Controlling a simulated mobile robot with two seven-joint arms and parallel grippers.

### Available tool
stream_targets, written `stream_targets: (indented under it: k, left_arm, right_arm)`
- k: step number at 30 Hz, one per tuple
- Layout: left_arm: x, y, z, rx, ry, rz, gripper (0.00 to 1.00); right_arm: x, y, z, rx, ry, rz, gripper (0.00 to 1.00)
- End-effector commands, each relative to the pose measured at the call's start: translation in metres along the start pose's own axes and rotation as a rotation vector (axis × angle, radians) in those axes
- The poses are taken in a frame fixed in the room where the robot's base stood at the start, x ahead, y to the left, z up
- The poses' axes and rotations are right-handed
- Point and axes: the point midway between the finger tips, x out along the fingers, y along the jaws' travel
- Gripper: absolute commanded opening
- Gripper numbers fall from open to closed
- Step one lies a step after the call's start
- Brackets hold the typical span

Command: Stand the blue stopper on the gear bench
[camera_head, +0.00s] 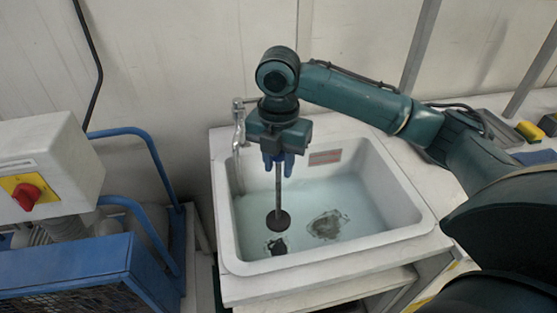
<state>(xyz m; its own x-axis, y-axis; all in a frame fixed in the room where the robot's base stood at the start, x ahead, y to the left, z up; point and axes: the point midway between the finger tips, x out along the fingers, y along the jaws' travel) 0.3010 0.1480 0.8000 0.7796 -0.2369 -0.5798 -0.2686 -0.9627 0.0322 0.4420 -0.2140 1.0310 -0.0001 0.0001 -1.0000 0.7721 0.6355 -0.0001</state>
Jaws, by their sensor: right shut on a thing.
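My right gripper (278,157) is above the white sink (228,225), fingers pointing down. It is shut on a long upright grey rod (278,188) with a dark round disc (278,220) at its lower end. Blue shows at the rod's top between and around the fingers; I take this to be the blue stopper, though the fingers hide part of it. The disc hangs over the basin; whether it touches the water I cannot tell. My left gripper is not in view. I cannot tell for sure which surface is the gear bench.
The sink holds pale water, with a dark patch (327,224) and a smaller dark spot (277,246) in it. A tap (239,125) stands at its back left. A blue machine with a red switch (26,196) is left. Yellow items (529,131) lie far right.

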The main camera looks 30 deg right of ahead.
Motion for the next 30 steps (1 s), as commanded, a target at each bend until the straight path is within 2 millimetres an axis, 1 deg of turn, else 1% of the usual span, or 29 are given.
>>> stream_targets:
  k: [1,5,8,10,11,24,30]
  left_arm:
    - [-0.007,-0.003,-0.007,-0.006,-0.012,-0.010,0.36]
    - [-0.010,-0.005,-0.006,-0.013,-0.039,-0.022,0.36]
    - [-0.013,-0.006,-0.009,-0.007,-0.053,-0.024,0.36]
    - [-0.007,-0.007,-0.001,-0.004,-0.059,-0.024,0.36]
    - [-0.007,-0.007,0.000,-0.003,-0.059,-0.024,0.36]
    - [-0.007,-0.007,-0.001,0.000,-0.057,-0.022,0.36]
    - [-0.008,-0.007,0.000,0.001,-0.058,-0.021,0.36]
  right_arm:
    - [-0.014,0.000,0.000,0.000,0.000,0.001,0.00]
    - [-0.028,0.000,0.000,0.000,-0.001,0.002,0.00]
    - [-0.039,0.000,0.000,0.000,-0.001,0.002,0.00]
    - [-0.041,0.001,0.000,0.000,-0.001,0.005,0.00]
    - [-0.044,0.001,0.000,0.000,-0.001,0.005,0.00]
    - [-0.095,0.001,0.001,0.001,-0.003,0.005,0.00]
    - [-0.112,0.001,0.001,0.001,-0.001,0.003,0.00]
